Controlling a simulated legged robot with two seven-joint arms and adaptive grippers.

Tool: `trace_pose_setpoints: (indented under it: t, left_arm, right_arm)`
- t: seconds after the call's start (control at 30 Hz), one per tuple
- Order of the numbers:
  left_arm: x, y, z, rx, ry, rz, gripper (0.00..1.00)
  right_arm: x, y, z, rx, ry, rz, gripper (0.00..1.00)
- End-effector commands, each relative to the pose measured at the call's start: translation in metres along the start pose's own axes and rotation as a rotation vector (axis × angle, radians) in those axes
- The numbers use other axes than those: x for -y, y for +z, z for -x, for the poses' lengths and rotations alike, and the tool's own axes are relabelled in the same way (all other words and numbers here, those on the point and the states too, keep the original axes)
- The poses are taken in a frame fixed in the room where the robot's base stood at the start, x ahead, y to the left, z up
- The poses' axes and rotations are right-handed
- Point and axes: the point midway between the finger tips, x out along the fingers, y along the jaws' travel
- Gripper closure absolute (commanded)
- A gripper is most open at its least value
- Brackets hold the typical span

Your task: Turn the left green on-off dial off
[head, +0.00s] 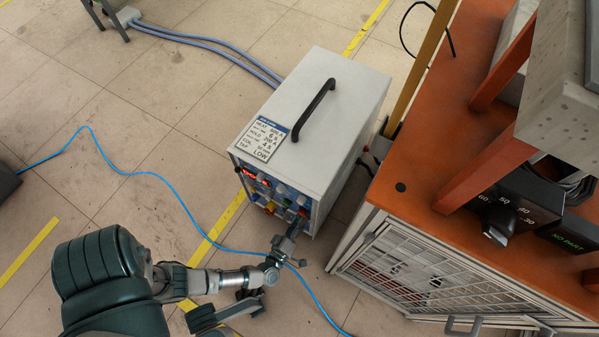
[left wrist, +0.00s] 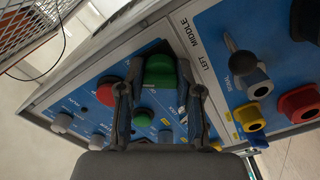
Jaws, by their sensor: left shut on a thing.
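The induction heater (head: 330,115) is a light grey box with a black top handle, standing on the floor. Its blue front panel faces my left gripper (head: 297,224), which reaches it at the lower right of the panel. In the left wrist view, the green dial (left wrist: 160,74) sits between the two dark fingers of my left gripper (left wrist: 159,84), one finger on each side. The gripper is shut on this dial. "LEFT" and "MIDDLE" labels show on the strip beside it. The dial's pointer mark cannot be made out. My right gripper is not in view.
An orange-topped bench (head: 400,180) with a mesh front stands close to the right of the heater. A blue cable (head: 185,205) crosses the floor by my left arm. A red knob (left wrist: 110,92) and a black ball-ended lever (left wrist: 242,62) flank the dial.

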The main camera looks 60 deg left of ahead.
Motion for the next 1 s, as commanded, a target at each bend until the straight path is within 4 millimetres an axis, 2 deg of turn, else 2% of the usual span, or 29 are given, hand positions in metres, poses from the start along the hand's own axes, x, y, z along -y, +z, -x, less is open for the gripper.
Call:
trace_pose_setpoints:
  t: [0.03, 1.0]
  left_arm:
    - [0.0044, 0.0004, 0.0031, 0.002, -0.009, 0.035, 1.0]
    - [0.0085, 0.0016, 0.005, -0.001, -0.016, 0.949, 1.0]
  right_arm:
    - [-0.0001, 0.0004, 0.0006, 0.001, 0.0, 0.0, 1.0]
    - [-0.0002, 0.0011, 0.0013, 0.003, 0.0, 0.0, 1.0]
